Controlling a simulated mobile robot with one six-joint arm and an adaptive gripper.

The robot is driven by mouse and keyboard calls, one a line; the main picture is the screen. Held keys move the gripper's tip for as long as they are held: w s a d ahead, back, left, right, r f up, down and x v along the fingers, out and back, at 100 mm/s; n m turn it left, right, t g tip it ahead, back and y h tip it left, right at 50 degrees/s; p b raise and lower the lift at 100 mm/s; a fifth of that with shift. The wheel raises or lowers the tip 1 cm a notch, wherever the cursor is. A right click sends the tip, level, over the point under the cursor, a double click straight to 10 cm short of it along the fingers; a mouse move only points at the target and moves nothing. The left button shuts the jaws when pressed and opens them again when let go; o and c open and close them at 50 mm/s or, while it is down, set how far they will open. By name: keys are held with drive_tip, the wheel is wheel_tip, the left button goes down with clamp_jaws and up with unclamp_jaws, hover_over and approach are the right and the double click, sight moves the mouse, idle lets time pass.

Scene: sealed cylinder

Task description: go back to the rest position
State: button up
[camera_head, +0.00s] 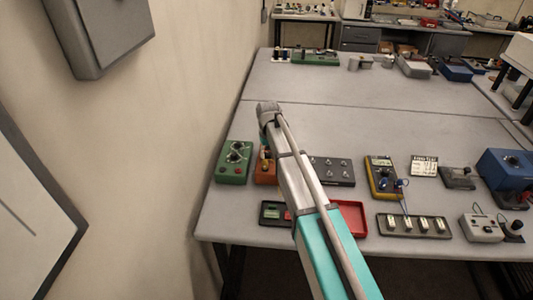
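My arm rises from the bottom of the view, teal then grey, and reaches out over the left part of the grey bench (375,125). Its visible far end is a grey joint above the bench's left side. My gripper does not show; whatever lies beyond that joint is hidden behind the arm, so I cannot see what it is at or whether it holds anything.
Under and beside the arm are a green box (235,161), an orange box (265,168), a dark panel (333,171) and a red tray (352,217). A yellow meter (383,178) and a blue box (506,172) stand to the right. A wall (180,130) borders the left. The bench's middle is clear.

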drive_tip(key=shift+o, duration=0.9)
drive_tip(key=shift+r, duration=0.1)
